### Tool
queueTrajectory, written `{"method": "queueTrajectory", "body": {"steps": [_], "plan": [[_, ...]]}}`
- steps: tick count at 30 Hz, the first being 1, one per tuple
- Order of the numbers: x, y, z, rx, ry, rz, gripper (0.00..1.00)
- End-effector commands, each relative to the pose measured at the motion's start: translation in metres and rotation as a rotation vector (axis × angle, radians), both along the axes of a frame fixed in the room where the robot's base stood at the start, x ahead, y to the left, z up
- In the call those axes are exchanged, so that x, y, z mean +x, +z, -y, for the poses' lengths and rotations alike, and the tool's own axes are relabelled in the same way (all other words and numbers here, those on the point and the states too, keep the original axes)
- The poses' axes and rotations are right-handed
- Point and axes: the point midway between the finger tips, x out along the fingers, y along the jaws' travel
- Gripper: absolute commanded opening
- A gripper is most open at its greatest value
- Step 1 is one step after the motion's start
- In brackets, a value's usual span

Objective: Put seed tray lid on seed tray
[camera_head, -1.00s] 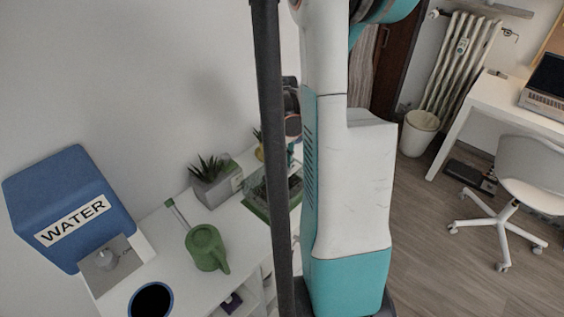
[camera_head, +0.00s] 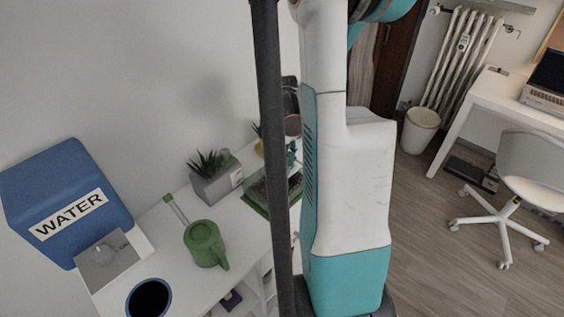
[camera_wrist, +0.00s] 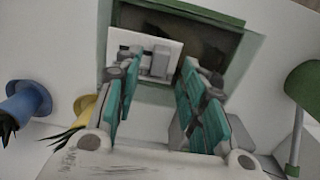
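The green seed tray (camera_head: 257,208) lies on the desk, partly behind my dark pole in the head view. What looks like a clear lid or cover rises above it, but I cannot tell its exact fit. In the wrist view the tray's green rim (camera_wrist: 185,10) frames a dark inside. A pale panel with grey blocks (camera_wrist: 165,45) lies by the tips of my gripper (camera_wrist: 160,66); I cannot tell whether it belongs to the lid. The teal fingers are apart with a visible gap and nothing clearly held. In the head view my gripper is mostly hidden.
A green watering can (camera_head: 205,244) stands in front of a grey planter (camera_head: 214,183).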

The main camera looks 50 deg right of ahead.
Motion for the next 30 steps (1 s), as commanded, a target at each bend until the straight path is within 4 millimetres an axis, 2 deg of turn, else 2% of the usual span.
{"method": "queueTrajectory", "body": {"steps": [5,10,24,30], "plan": [[0.0,0.001,0.0,0.0,0.0,0.0,0.37],[0.0,0.014,0.0,0.0,0.0,0.0,0.37],[0.0,0.098,0.0,0.0,0.0,0.0,0.37],[0.0,0.116,0.0,0.0,0.0,0.0,0.37]]}}
